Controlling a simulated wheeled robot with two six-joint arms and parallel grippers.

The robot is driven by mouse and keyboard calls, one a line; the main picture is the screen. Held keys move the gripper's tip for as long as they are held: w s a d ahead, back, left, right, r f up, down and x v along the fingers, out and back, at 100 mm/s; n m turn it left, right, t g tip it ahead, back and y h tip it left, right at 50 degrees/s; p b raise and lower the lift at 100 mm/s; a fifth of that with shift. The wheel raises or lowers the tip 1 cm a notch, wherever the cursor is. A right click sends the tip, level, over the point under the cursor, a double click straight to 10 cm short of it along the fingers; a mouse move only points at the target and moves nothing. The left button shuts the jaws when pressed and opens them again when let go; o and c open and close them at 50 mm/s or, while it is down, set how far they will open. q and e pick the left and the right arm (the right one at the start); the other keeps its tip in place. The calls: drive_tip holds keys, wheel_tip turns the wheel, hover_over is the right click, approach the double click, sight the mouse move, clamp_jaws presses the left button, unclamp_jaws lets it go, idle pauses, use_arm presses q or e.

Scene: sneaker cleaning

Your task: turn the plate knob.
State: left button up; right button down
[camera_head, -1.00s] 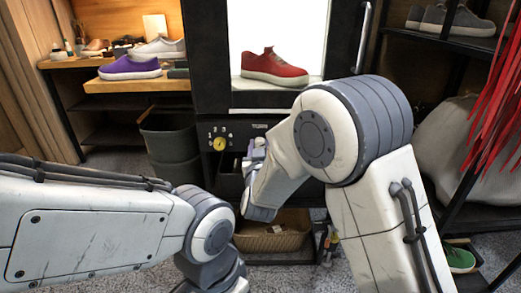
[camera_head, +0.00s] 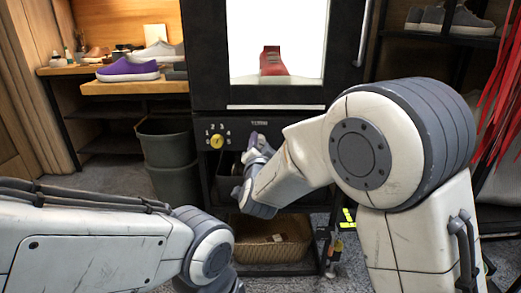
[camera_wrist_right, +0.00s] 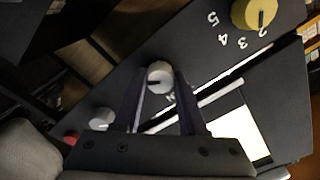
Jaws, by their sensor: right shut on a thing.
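In the right wrist view a round white knob (camera_wrist_right: 160,75) with a dark pointer line sits on the dark control panel (camera_wrist_right: 205,70). My right gripper (camera_wrist_right: 158,82) is shut on this knob, with one finger on each side of it. In the head view my right gripper (camera_head: 258,142) reaches the panel under the lit cabinet and hides the white knob. A red sneaker (camera_head: 272,62) stands in the cabinet, end-on to the head camera. My left arm comes in from the left; its gripper is outside the view.
A yellow knob (camera_head: 216,141) with numbers around it is left of my right gripper; it also shows in the wrist view (camera_wrist_right: 253,14). Another white knob (camera_wrist_right: 102,118) and a red button (camera_wrist_right: 71,138) are also on the panel. A wicker basket (camera_head: 272,246) stands below.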

drive_tip(key=shift+f+m+b, duration=0.1)
drive_tip(key=shift+m+b, duration=0.25)
drive_tip(key=shift+m, duration=0.25)
drive_tip(key=shift+c, duration=2.3)
unclamp_jaws()
drive_tip(key=shift+s, duration=0.1)
drive_tip(key=s+p, duration=0.2)
drive_tip(key=s, duration=0.8)
drive_tip(key=shift+s+p, duration=0.15)
drive_tip(key=shift+p, duration=0.25)
